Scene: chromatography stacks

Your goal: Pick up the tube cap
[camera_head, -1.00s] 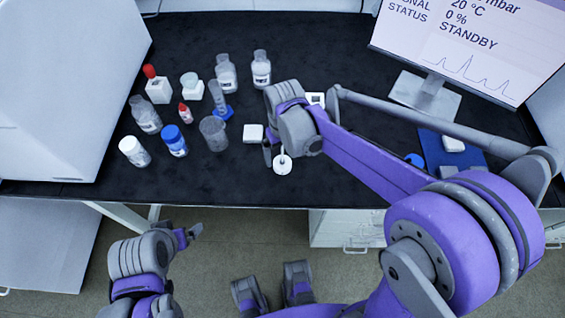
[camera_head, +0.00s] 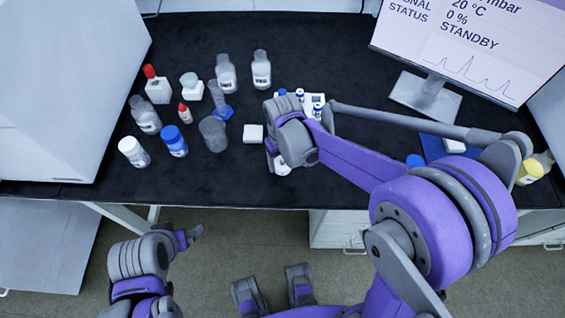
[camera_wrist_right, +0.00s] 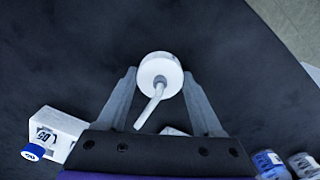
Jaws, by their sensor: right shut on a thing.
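The tube cap, a white round disc with a thin white tube on it, sits between the fingertips of my right gripper in the right wrist view (camera_wrist_right: 158,70). My right gripper (camera_wrist_right: 160,80) is shut on it, one finger on each side. In the head view only part of the white cap (camera_head: 283,170) shows below my right wrist, over the black bench near its front edge; I cannot tell whether it touches the bench. My left gripper (camera_head: 190,237) is in front of the bench, low at the left, away from the cap; its jaws are unclear.
Several bottles stand left of my right gripper, including a grey beaker (camera_head: 213,133) and a blue-capped bottle (camera_head: 173,141). A small white block (camera_head: 253,133) lies close by. A white vial rack (camera_head: 317,108) is behind the wrist. The monitor (camera_head: 470,50) stands at right.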

